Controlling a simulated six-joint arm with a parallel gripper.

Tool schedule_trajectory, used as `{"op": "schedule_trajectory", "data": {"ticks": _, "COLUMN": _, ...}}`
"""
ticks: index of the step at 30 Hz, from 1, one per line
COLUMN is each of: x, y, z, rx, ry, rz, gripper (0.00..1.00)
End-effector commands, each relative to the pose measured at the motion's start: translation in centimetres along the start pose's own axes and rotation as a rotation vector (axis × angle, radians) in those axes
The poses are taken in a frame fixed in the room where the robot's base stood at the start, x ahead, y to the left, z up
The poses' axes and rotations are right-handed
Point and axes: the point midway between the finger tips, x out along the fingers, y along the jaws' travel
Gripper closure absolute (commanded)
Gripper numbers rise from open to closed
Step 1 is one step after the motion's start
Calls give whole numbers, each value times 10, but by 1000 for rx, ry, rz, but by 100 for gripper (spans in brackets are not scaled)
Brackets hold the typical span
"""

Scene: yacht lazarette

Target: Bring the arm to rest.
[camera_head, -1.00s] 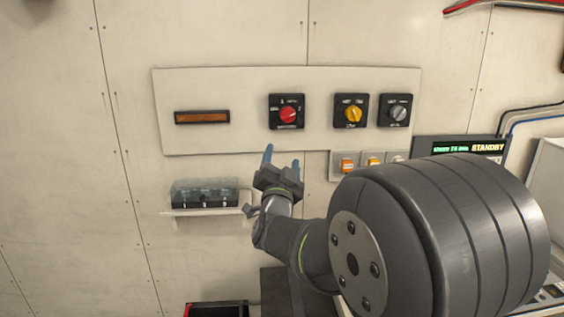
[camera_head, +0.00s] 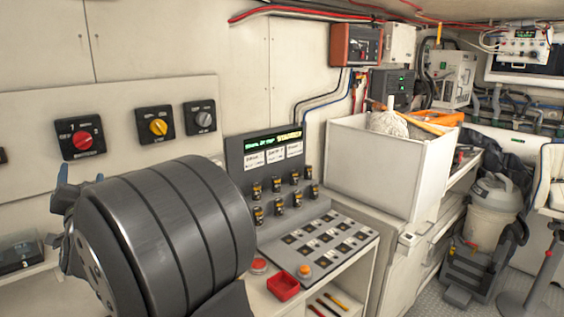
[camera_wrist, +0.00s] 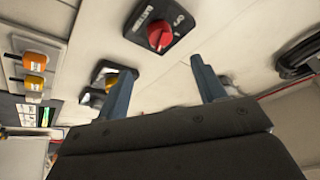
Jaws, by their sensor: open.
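My arm extends in front of the wall at the left of the head view, its large grey joint nearest the camera. My gripper (camera_head: 81,177) is just below the red rotary switch (camera_head: 80,137) in that view, partly hidden behind the joint. In the wrist view the two blue-grey fingers (camera_wrist: 163,84) stand wide apart with nothing between them. The red switch (camera_wrist: 160,35) shows beyond the fingertips, apart from them. Yellow (camera_head: 158,127) and grey (camera_head: 204,120) rotary switches sit to its right on the panel.
A console (camera_head: 264,148) with a lit STANDBY screen and several switches stands right of my arm. Beside it are a red tray (camera_head: 284,288) and a white bin (camera_head: 365,175). A clear-covered box (camera_head: 20,252) is at the lower left. Floor shows at the far right.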

Motion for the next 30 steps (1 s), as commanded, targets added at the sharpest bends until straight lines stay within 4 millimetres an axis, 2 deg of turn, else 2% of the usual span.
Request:
{"op": "schedule_trajectory", "data": {"ticks": 9, "x": 59, "y": 1, "z": 0, "rx": -1, "ry": 1, "rz": 1, "gripper": 37}}
{"op": "schedule_trajectory", "data": {"ticks": 18, "x": 104, "y": 1, "z": 0, "rx": -1, "ry": 1, "rz": 1, "gripper": 37}}
{"op": "schedule_trajectory", "data": {"ticks": 24, "x": 118, "y": 0, "z": 0, "rx": 0, "ry": 1, "rz": 0, "gripper": 37}}
{"op": "schedule_trajectory", "data": {"ticks": 30, "x": 122, "y": 0, "z": 0, "rx": -1, "ry": -1, "rz": 0, "gripper": 37}}
